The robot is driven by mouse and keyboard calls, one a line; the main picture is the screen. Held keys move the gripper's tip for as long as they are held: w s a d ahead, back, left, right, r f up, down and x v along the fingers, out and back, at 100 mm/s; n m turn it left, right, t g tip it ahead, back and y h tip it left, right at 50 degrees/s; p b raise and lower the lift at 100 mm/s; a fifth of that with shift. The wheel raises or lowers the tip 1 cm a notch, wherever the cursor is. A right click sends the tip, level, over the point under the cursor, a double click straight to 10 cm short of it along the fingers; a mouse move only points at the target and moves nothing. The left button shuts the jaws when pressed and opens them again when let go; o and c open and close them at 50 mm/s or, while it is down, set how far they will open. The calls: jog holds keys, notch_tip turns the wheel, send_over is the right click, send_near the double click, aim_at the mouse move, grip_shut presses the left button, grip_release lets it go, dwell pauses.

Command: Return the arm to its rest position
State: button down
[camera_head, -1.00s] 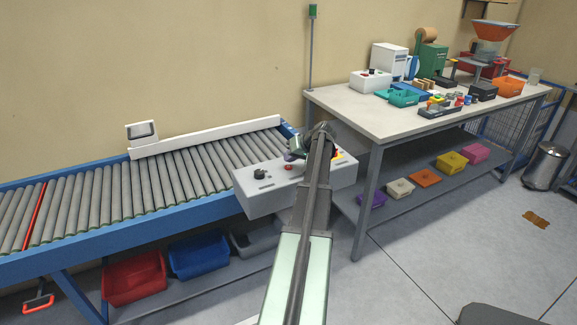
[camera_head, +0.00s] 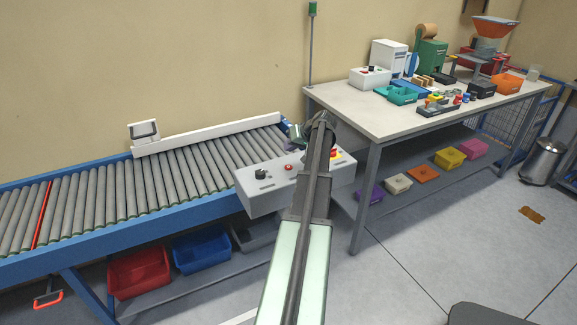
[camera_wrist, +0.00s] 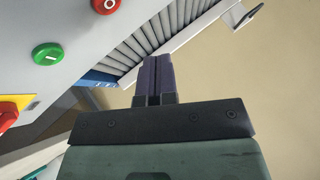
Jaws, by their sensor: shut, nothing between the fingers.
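My gripper (camera_wrist: 153,75) shows in the wrist view with its two dark fingers pressed together and nothing between them. In the head view my arm reaches forward over the grey control box (camera_head: 265,197), and the gripper end is mostly hidden behind the arm's last links. In the wrist view the fingertips appear in front of the conveyor's white side rail and the beige wall. The control box face with a green button (camera_wrist: 47,55) and a red button (camera_wrist: 106,4) lies to their left.
A roller conveyor (camera_head: 120,195) runs along the left. A workbench (camera_head: 365,120) with trays and devices stands at the right, small bins on its lower shelf. A red bin (camera_head: 138,272) and a blue bin (camera_head: 202,250) sit under the conveyor.

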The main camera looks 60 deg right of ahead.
dwell(0.5)
jog(key=a, duration=0.2)
jog(key=s+a+f+m+g, duration=0.1)
jog(key=a, duration=0.1)
jog(key=s+a+f+g, duration=0.1)
jog(key=a, duration=0.1)
jog(key=shift+s+a+m+y, duration=0.15)
jog(key=shift+a+m+y, duration=0.15)
jog(key=shift+m, duration=0.1)
jog(key=w+a+f+n+g, duration=0.1)
jog(key=w+a+g, duration=0.15)
jog(key=a, duration=0.75)
jog(key=w+a+n+g+p, duration=0.1)
jog(key=w+a, duration=0.3)
jog(key=a, duration=0.6)
jog(key=w+a+f+n+g, duration=0.15)
jog(key=w+a, duration=0.25)
jog(key=a, duration=0.6)
jog(key=a+r+n+g+p, duration=0.1)
jog(key=a+n, duration=0.6)
jog(key=a, duration=2.5)
jog(key=shift+w+a+r+g, duration=0.2)
jog(key=shift+w+a+g, duration=0.15)
jog(key=shift+g, duration=0.25)
jog(key=shift+n, duration=0.25)
